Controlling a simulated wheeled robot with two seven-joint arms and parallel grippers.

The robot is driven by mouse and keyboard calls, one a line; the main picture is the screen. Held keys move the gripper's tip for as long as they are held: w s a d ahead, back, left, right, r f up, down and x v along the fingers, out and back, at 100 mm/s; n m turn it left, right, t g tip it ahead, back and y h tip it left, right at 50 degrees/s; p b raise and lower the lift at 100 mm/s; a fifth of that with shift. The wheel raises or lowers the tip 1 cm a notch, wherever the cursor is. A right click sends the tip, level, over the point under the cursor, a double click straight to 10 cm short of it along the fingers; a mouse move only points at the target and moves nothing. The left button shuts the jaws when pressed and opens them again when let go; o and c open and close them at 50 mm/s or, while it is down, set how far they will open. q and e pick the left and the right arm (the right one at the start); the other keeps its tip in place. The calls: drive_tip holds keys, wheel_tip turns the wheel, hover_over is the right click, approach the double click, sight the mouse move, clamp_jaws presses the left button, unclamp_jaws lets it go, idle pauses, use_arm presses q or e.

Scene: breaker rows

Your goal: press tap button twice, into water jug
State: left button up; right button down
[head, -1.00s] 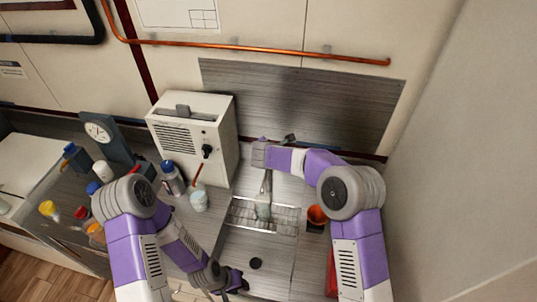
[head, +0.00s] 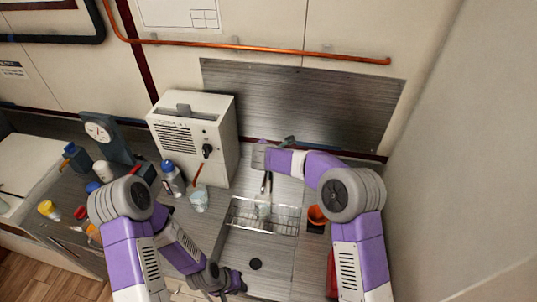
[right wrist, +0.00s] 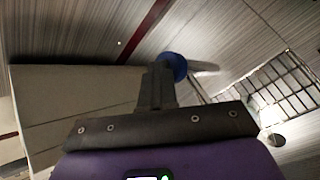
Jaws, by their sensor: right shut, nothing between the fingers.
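A clear jug-like vessel (head: 263,209) stands on the wire rack (head: 282,222) over the sink, just below my right gripper in the head view. My right gripper (head: 266,183) points down over the back of the sink; it is shut and empty. In the right wrist view its fingers (right wrist: 160,78) end at the round blue button (right wrist: 174,66), seemingly against it; actual contact cannot be told. A pale spout (right wrist: 204,68) extends beside the button. In the head view my wrist and arm hide most of the tap. My left gripper (head: 235,283) hangs low by the sink's front left; its fingers are unclear.
A white box with a black knob (head: 207,151) stands left of the sink. A small clear cup (head: 198,201) and a blue-capped bottle (head: 172,180) stand before it. An orange cup (head: 317,214) is right of the rack. Several bottles and a dial stand (head: 99,132) crowd the left counter.

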use_arm(q)
drive_tip(key=shift+s+f, duration=0.25)
drive_tip(key=shift+f, duration=0.7)
use_arm(e)
drive_tip(key=shift+s+f, duration=0.15)
drive_tip(key=shift+f, duration=0.4)
use_arm(q)
drive_tip(key=shift+w+d+r+p, duration=0.1)
drive_tip(key=shift+r+p, duration=0.45)
use_arm(e)
drive_tip(key=shift+w+d+r, duration=0.2)
drive_tip(key=shift+w+r, duration=0.3)
use_arm(q)
drive_tip(key=shift+w+d+r+g+p, duration=0.2)
drive_tip(key=shift+w+r+g+p, duration=0.15)
drive_tip(key=shift+p, duration=0.3)
use_arm(e)
drive_tip(key=shift+w+d+r, duration=0.15)
drive_tip(key=shift+w+r, duration=0.05)
drive_tip(key=shift+w, duration=0.2)
drive_tip(key=shift+w+d+r, duration=0.1)
drive_tip(key=shift+w+r, duration=0.05)
drive_tip(key=shift+w, duration=0.25)
use_arm(q)
drive_tip(key=shift+r, duration=0.15)
use_arm(e)
drive_tip(key=shift+r, duration=0.1)
